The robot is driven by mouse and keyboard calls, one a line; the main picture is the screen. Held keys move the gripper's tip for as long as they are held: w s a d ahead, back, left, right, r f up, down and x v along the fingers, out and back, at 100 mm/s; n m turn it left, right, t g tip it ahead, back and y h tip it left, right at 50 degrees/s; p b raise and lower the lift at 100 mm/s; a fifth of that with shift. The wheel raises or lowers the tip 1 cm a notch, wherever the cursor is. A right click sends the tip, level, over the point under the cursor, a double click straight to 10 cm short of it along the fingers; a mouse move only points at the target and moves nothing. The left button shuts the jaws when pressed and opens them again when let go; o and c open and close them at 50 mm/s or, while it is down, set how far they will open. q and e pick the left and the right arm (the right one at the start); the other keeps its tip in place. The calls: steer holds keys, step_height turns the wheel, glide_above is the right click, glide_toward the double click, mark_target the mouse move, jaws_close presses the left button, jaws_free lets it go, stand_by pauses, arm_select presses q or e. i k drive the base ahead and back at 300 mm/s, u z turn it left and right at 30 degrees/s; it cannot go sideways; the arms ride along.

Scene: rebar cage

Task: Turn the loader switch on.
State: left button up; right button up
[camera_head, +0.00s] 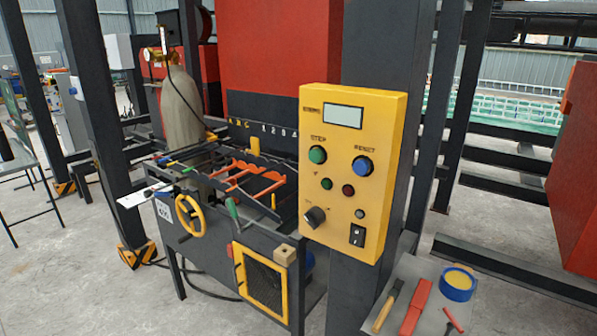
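A yellow control panel (343,168) is mounted on a dark column at centre right. It has a small pale display (343,116), a green button (317,155) and a blue button (362,166). Below are small green (326,184) and dark red (348,190) round parts. I cannot read which one is labelled as the loader switch, nor tell the rocker's position. Neither of my grippers is in view.
A dark machine bench with a yellow handwheel (190,215) and red bars (255,178) stands left of the panel. A grey table (420,275) at lower right holds a hammer, red pieces and a blue-and-yellow roll (457,284). Dark posts flank the area; the floor at lower left is clear.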

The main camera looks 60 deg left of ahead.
mark_target(315, 216)
steer(key=u, duration=1.5)
